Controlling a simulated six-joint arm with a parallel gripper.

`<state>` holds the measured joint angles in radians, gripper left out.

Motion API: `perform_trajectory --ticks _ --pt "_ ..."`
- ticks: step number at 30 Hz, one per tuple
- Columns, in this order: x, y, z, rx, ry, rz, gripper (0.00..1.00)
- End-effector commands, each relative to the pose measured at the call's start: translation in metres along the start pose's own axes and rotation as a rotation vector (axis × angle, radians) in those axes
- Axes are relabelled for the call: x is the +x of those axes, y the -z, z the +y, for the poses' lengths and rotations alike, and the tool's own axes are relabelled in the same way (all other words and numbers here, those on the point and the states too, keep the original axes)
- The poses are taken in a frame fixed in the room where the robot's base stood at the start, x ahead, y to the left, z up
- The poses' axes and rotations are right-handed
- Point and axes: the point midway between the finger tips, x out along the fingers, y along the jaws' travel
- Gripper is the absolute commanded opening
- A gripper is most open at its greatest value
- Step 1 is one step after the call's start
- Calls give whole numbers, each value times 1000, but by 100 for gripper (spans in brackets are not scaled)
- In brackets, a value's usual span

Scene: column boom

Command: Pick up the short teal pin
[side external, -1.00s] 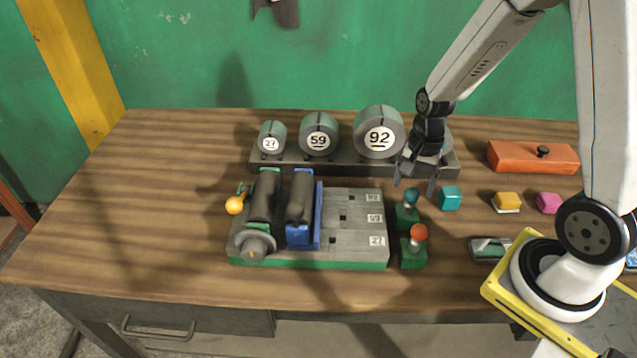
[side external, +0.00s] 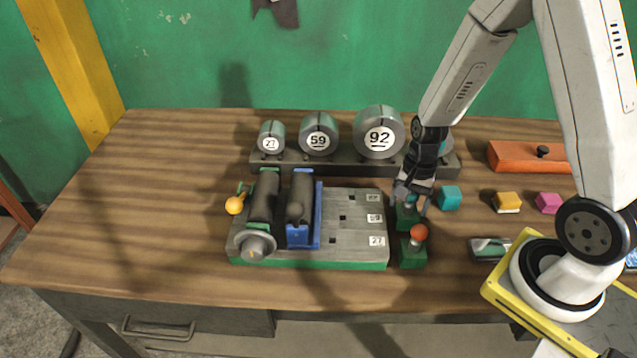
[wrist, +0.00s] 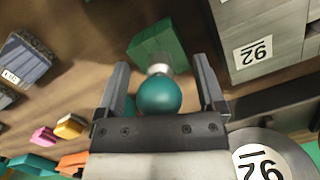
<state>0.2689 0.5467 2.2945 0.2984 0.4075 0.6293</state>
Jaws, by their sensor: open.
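The short teal pin (side external: 411,200) has a round teal head and stands upright in a green block (side external: 406,220), right of the grey fixture. In the wrist view the teal head (wrist: 158,96) sits between the fingers of my gripper (wrist: 161,68), with a pale shank below it running to the green block (wrist: 155,38). My gripper (side external: 411,205) is open and points down over the pin, one finger on each side. No contact with the head shows. In the side view the fingers partly hide the pin.
A pin with an orange-red head (side external: 419,233) stands in a green block just in front. A teal cube (side external: 450,198) lies close on the right. The grey fixture (side external: 345,235) is on the left, and the rack with numbered cylinders (side external: 330,160) is behind.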

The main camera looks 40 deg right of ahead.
Motion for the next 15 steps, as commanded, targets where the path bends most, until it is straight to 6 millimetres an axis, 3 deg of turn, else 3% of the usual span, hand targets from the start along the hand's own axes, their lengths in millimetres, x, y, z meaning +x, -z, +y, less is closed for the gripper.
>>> perform_trajectory --ticks 14,15 --pt "0 0 0 0 0 0 88" --pt "0 0 0 0 0 0 82"
